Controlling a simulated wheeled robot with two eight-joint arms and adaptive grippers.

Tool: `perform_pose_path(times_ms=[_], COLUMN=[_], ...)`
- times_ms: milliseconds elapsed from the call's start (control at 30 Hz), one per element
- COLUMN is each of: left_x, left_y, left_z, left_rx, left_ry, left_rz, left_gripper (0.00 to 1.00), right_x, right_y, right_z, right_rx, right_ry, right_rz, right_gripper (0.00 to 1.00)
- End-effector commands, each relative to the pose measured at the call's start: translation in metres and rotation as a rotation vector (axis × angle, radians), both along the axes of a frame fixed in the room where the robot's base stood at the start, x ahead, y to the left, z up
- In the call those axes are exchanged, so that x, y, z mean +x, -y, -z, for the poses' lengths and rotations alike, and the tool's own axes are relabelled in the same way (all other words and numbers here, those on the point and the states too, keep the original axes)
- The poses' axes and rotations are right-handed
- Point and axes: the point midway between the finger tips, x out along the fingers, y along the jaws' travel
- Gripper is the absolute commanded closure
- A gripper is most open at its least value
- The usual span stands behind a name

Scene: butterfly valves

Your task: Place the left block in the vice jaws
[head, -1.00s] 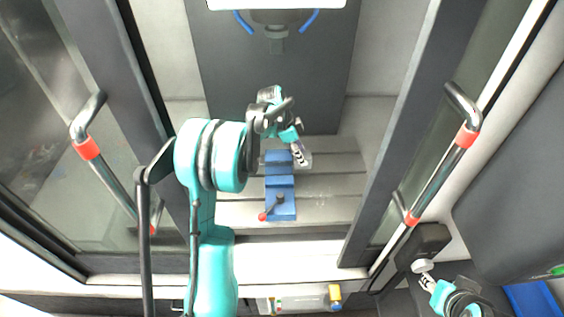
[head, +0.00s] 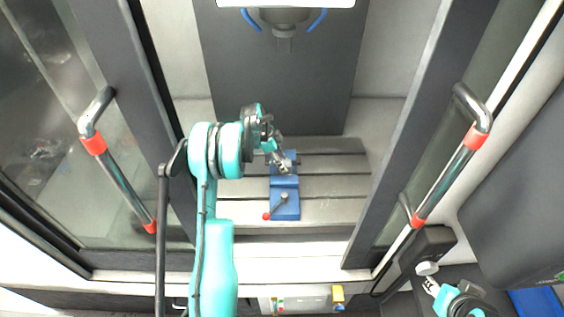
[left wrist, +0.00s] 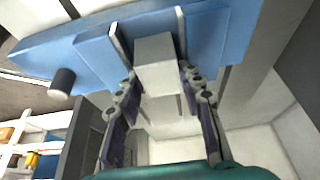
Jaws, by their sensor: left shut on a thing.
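The blue vice (head: 285,203) stands on the slotted table inside the machine, with a red-tipped handle at its near end. My left gripper (head: 284,165) is over the far part of the vice. In the left wrist view the fingers of this gripper (left wrist: 158,82) are shut on a light grey block (left wrist: 155,62). The block lies in line with the gap between the two pale jaw plates of the blue vice (left wrist: 90,52); I cannot tell how deep it sits or whether it touches them. My right gripper (head: 432,285) is small at the lower right, its fingers unclear.
Door handles with red bands stand left (head: 117,180) and right (head: 455,170) of the opening. The spindle (head: 284,20) hangs at the back. The slotted table (head: 335,190) is clear right of the vice. A dark holder (head: 425,248) is near my right gripper.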

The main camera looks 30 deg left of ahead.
Motion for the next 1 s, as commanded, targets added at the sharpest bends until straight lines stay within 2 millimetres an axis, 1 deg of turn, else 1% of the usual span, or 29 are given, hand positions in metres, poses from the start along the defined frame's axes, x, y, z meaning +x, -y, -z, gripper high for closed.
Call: perform_pose_path(times_ms=[133, 233, 267, 300, 333, 633, 733, 867, 1000], left_x=[0.0, 0.0, 0.0, 0.0, 0.0, 0.0, 0.0, -0.005, -0.011], left_y=[0.0, 0.0, 0.0, 0.0, 0.0, 0.0, 0.0, -0.007, -0.018], left_z=[-0.001, 0.003, 0.003, 0.002, 0.002, 0.001, -0.004, -0.022, -0.052], left_rx=[0.0, 0.0, 0.0, 0.0, 0.0, 0.0, 0.0, 0.0, -0.001], left_ry=[0.0, 0.0, 0.0, 0.0, 0.0, 0.0, 0.0, 0.0, -0.001], left_rz=[0.0, 0.0, 0.0, 0.0, 0.0, 0.0, 0.0, -0.001, -0.003], left_gripper=[1.0, 1.0, 0.6, 0.5, 0.42, 0.42, 0.42, 0.42, 0.42], right_x=[0.0, 0.0, 0.0, 0.0, 0.0, 0.0, 0.0, 0.0, 0.0], right_y=[0.0, 0.0, 0.0, 0.0, 0.0, 0.0, 0.0, 0.0, 0.0], right_z=[0.0, 0.004, 0.004, 0.003, 0.003, 0.002, -0.002, -0.002, -0.004], right_rx=[0.0, 0.0, 0.0, 0.0, 0.0, 0.0, 0.0, 0.0, 0.0], right_ry=[0.0, 0.0, 0.0, 0.0, 0.0, 0.0, 0.0, 0.0, 0.0], right_rz=[0.0, 0.0, 0.0, 0.0, 0.0, 0.0, 0.0, 0.0, 0.0], right_gripper=[0.6, 0.6, 0.6, 0.6, 0.6, 0.6, 0.6, 0.6, 0.6])
